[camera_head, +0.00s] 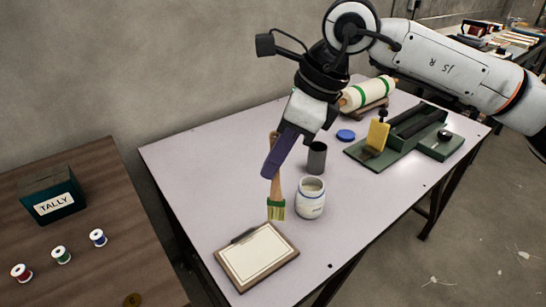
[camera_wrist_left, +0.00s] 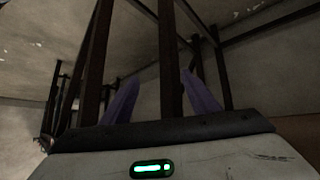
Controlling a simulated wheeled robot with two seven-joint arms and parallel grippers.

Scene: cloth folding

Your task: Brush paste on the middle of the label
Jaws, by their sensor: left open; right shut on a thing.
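My right gripper (camera_head: 274,165) is shut on the wooden handle of a brush (camera_head: 276,195). The brush hangs bristles down, with a green band and yellowish bristles (camera_head: 277,212), just left of a white paste jar (camera_head: 310,198) with an open top. The label (camera_head: 257,252) is a cream sheet with a thin border on a brown clipboard (camera_head: 231,272) at the table's front. The bristles are over or behind the clipboard's back edge; I cannot tell their height. My left gripper (camera_wrist_left: 160,85) shows in the left wrist view, open and empty, with table legs beyond it.
A dark grey cup (camera_head: 317,158) stands behind the jar, with a blue lid (camera_head: 346,135) beyond. A green press-like device (camera_head: 405,135) and a cream roll (camera_head: 368,94) are at the back. A brown side table (camera_head: 100,255) holds thread spools and a TALLY box (camera_head: 52,197).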

